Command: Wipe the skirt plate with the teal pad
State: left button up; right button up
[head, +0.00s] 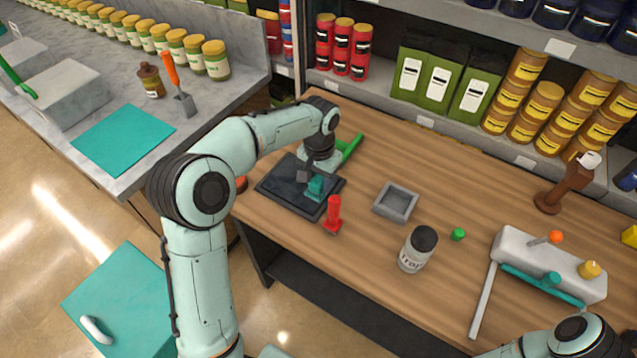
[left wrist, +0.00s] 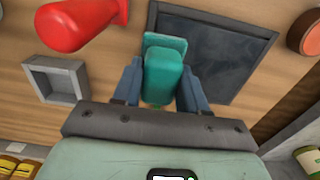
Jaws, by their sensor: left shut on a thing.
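The skirt plate, a dark flat square (head: 279,187), lies on the wooden table at its left end. It fills the upper right of the left wrist view (left wrist: 225,50). My left gripper (head: 309,177) is over the plate's right part. It is shut on the teal pad (head: 317,188), which shows between the fingers in the left wrist view (left wrist: 164,72). The pad is low over the plate; I cannot tell whether it touches. Part of my right arm shows at the bottom right, but its gripper is out of view.
A red-handled tool (head: 333,213) stands close to the plate's right corner. A green handle (head: 352,147) lies behind my left gripper. A grey square tray (head: 396,202), a dark-lidded jar (head: 417,250) and a green cap (head: 458,234) stand further right. A pale device (head: 510,246) with levers lies beyond.

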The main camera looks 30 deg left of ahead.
pick_arm(q)
notch_tip(320, 180, up, 2)
jog(key=shift+r+p, duration=0.1)
jog(key=shift+p, duration=0.25)
jog(key=shift+w+r, duration=0.1)
jog(key=shift+r, duration=0.45)
pick_arm(e)
jog(key=shift+w+r, duration=1)
jog(key=shift+r, duration=0.05)
jog(key=shift+s, duration=0.1)
